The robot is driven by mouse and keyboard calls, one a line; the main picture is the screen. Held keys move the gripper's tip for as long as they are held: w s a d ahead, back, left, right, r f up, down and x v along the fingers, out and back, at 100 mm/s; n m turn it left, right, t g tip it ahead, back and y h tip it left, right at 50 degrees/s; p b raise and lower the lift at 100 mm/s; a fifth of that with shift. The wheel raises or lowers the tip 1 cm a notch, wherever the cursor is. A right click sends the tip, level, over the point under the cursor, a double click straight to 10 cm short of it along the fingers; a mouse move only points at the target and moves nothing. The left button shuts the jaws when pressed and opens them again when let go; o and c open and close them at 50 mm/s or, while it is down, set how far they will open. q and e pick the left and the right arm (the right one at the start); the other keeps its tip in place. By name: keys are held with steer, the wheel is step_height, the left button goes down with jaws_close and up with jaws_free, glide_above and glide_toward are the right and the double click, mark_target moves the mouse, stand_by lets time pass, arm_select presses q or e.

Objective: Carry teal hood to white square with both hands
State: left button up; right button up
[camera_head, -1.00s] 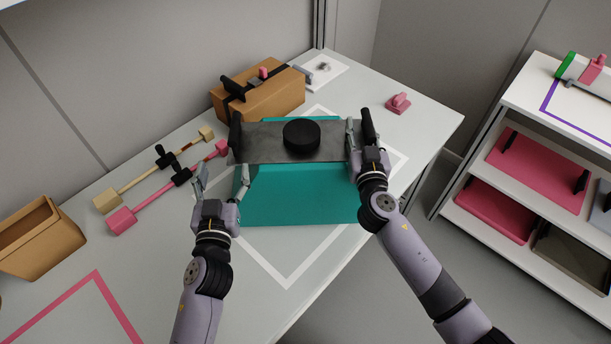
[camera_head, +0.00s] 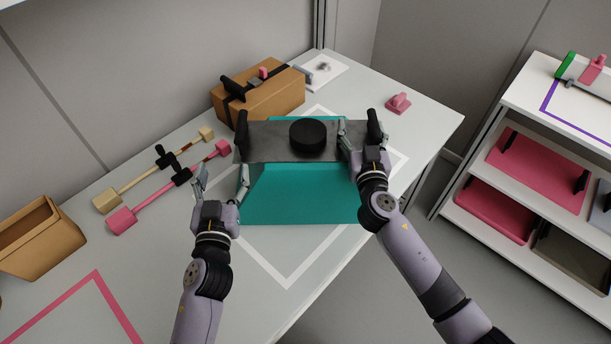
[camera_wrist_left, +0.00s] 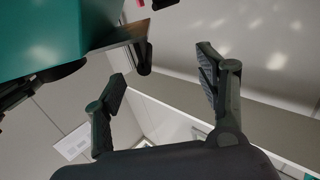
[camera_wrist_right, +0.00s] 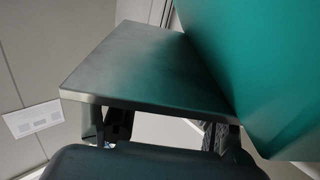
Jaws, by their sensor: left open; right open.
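The teal hood (camera_head: 300,195) has a grey metal top plate (camera_head: 265,150), a round black knob (camera_head: 308,134) and a black handle at each end. It lies over the white square outline (camera_head: 285,278) on the table, hiding much of it. My left gripper (camera_head: 222,182) is open and empty, left of the hood and apart from the left handle (camera_head: 241,132). My right gripper (camera_head: 358,140) is open at the plate's right end, its fingers near the right handle (camera_head: 374,126). In the right wrist view, the plate (camera_wrist_right: 150,65) partly hides the fingers.
A brown box (camera_head: 270,98) stands behind the hood. Two rod-shaped tools, one beige (camera_head: 140,180) and one pink (camera_head: 150,202), lie to the left. An open tan bin (camera_head: 42,240) is far left. A pink piece (camera_head: 398,103) sits at right. Shelves (camera_head: 530,180) stand beyond a gap.

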steer(key=s, duration=1)
steer(key=shift+s+f, duration=0.1)
steer(key=shift+s, duration=0.9)
